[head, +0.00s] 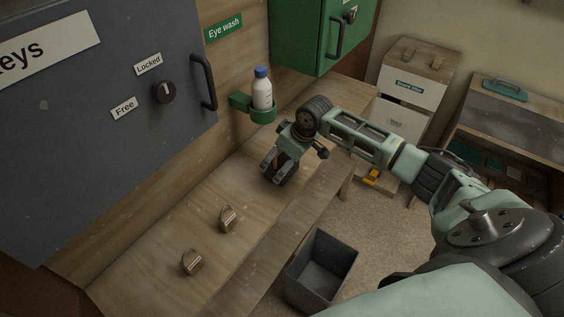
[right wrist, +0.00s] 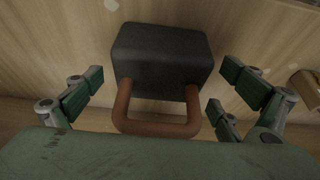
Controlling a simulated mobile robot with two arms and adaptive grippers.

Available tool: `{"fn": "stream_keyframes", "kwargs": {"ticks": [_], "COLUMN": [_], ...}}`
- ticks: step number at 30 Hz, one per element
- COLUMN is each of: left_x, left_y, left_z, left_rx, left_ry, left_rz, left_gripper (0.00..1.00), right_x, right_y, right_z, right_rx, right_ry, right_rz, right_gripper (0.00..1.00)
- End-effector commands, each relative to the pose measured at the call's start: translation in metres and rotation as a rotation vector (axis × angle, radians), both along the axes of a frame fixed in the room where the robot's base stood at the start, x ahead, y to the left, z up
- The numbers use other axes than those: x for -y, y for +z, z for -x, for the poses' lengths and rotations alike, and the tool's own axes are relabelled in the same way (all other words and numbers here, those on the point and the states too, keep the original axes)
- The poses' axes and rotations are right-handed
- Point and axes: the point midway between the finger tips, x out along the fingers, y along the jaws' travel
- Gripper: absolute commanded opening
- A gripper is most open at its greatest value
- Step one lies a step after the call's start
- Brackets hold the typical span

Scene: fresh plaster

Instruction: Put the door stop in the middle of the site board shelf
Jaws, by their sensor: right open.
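A dark grey block with a brown loop handle, apparently the door stop (right wrist: 160,60), fills the middle of the right wrist view. The handle (right wrist: 157,128) points towards my palm. My right gripper (right wrist: 161,88) is open, with a finger on each side of the block and a visible gap on both sides. In the head view my right gripper (head: 277,174) points down at the wooden shelf (head: 185,220), and a dark part of the block (head: 284,163) shows between the fingers. My left gripper is not in view.
A white bottle (head: 262,95) sits in a green holder behind my gripper. A grey cabinet (head: 100,110) and a green one (head: 310,40) hang above. A grey bin (head: 322,268) stands on the floor.

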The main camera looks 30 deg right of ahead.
Motion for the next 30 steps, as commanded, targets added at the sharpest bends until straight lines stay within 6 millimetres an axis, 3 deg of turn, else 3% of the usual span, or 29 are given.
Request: {"fn": "stream_keyframes", "kwargs": {"ticks": [15,21,30], "left_x": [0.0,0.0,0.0], "left_y": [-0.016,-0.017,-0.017], "left_z": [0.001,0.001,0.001], "left_rx": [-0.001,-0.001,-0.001], "left_ry": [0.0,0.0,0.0], "left_rz": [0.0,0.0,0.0], "left_gripper": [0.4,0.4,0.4], "right_x": [0.015,0.016,0.014], "right_y": [0.09,0.102,0.101], "right_z": [0.035,0.039,0.04], "right_rx": [0.001,-0.001,-0.002], "right_ry": [-0.001,-0.001,0.003], "right_rz": [0.002,0.0,0.0], "right_gripper": [0.96,0.96,0.96]}}
